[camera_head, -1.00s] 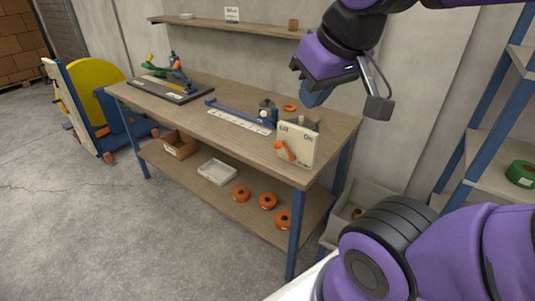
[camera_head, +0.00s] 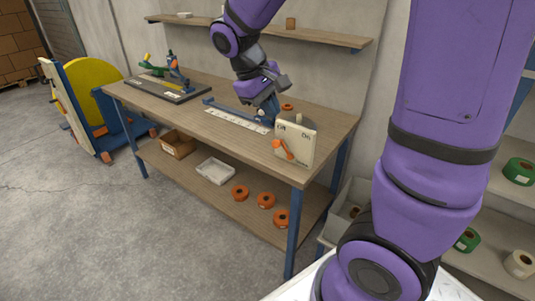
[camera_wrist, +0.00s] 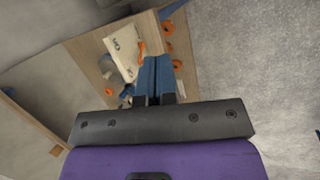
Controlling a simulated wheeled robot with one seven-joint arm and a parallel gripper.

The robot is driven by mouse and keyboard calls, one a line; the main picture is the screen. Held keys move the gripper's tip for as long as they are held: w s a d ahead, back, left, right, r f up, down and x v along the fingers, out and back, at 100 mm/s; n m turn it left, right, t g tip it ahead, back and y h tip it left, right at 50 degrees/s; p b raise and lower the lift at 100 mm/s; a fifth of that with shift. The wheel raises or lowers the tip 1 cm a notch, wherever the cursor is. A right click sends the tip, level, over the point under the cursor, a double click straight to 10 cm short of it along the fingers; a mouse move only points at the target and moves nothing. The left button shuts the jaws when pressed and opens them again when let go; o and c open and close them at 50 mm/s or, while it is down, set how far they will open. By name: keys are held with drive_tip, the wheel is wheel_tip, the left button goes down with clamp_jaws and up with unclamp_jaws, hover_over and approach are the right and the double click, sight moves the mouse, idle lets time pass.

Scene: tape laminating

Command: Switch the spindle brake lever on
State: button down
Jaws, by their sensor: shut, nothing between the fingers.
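The spindle brake panel (camera_head: 300,150) is a pale upright plate at the near right corner of the workbench, marked Off on the left and On on the right. Its orange lever (camera_head: 284,150) is tilted up and left, its knob on the Off side. The panel (camera_wrist: 122,55) and part of the lever (camera_wrist: 142,47) also show in the wrist view. My gripper (camera_head: 271,110) is over the bench behind and left of the panel, apart from the lever. Its blue fingers (camera_wrist: 156,62) are together and empty, pointing past the panel's edge in the wrist view.
On the workbench (camera_head: 215,135) a white ruler strip (camera_head: 236,119) lies left of the panel. An orange ring (camera_head: 287,107) sits behind it. A dark cutting board (camera_head: 168,92) is at the far left. A wall shelf (camera_head: 330,38) runs above. Air in front of the panel is free.

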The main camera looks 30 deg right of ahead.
drive_tip(key=w+f+n+t+h, duration=0.2)
drive_tip(key=w+f+n+h, duration=0.2)
drive_tip(key=f, duration=0.7)
drive_tip(key=w+f+n+t+h, duration=0.1)
drive_tip(key=w+f+n+h, duration=0.3)
drive_tip(key=w+f+h, duration=0.3)
drive_tip(key=w+f+n+t+h, duration=0.2)
drive_tip(key=w+f+n+h, duration=0.2)
drive_tip(key=f, duration=1.2)
drive_tip(key=shift+w+a+f+t+h, duration=0.35)
drive_tip(key=shift+w+h, duration=0.4)
drive_tip(key=shift+h, duration=0.35)
drive_tip(key=s+r+x, duration=0.2)
drive_tip(key=x, duration=1)
drive_tip(key=shift+w+d+r, duration=0.15)
drive_tip(key=shift+w+r, duration=0.1)
drive_tip(key=shift+w, duration=0.05)
